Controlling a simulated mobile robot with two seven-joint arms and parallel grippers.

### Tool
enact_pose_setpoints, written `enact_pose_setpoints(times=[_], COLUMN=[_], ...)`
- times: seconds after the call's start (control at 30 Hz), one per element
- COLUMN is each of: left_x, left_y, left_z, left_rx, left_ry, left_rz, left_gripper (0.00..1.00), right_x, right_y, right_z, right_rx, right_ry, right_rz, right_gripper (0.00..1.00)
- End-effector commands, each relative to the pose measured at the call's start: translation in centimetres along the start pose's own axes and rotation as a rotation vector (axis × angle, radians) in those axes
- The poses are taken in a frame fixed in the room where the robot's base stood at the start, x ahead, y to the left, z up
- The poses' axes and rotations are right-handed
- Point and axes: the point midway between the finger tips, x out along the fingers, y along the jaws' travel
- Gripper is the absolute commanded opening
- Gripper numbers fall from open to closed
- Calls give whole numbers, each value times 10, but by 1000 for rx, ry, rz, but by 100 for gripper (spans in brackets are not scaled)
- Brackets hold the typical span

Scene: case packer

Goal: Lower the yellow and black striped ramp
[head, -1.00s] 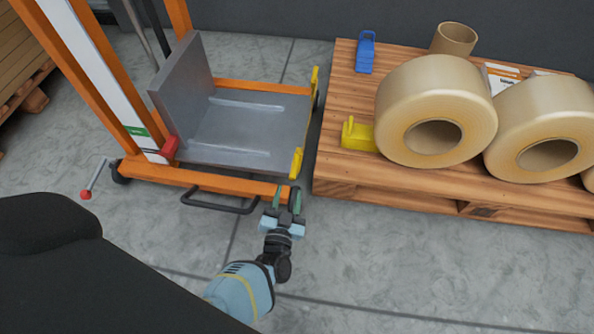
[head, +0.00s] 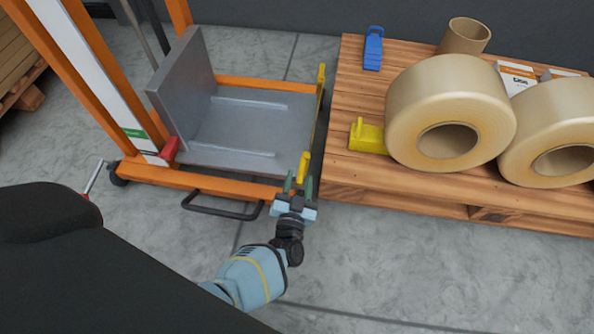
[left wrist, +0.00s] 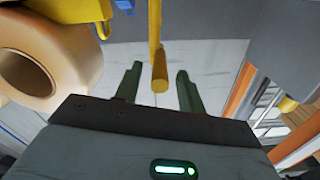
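The lift's grey platform (head: 235,128) has an upright yellow bar (head: 303,166) at its near right corner and another yellow piece (head: 320,85) at its far right corner. A ramp with yellow and black stripes cannot be made out; only a thin edge shows between these yellow pieces. My left gripper (head: 300,185) is at the near yellow bar, its fingers open. In the left wrist view the yellow bar (left wrist: 160,72) hangs between the two open fingers (left wrist: 157,88), with gaps on both sides. My right gripper is not in view.
A wooden pallet (head: 400,190) stands close right of the lift, bearing large tape rolls (head: 415,120), a yellow dispenser (head: 366,139) and a blue one (head: 373,48). The lift's orange frame (head: 160,175) and a black pedal loop (head: 222,212) are left of my gripper. Floor in front is clear.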

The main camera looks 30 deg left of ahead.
Motion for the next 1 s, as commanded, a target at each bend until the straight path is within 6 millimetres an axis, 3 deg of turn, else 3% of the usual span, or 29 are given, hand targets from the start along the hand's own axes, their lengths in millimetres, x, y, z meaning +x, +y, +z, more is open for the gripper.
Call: enact_pose_setpoints(times=[0.47, 0.77, 1.0], left_x=[5, 5, 5], left_y=[6, 6, 6], left_z=[-2, -2, -2], left_rx=[0, -1, 0], left_ry=[-1, -1, -1], left_rz=[0, 0, 0], left_gripper=[38, 0, 0], right_x=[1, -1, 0], right_y=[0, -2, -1], right_z=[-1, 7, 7], right_rx=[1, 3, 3], right_ry=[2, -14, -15], right_rz=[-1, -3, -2], right_gripper=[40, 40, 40])
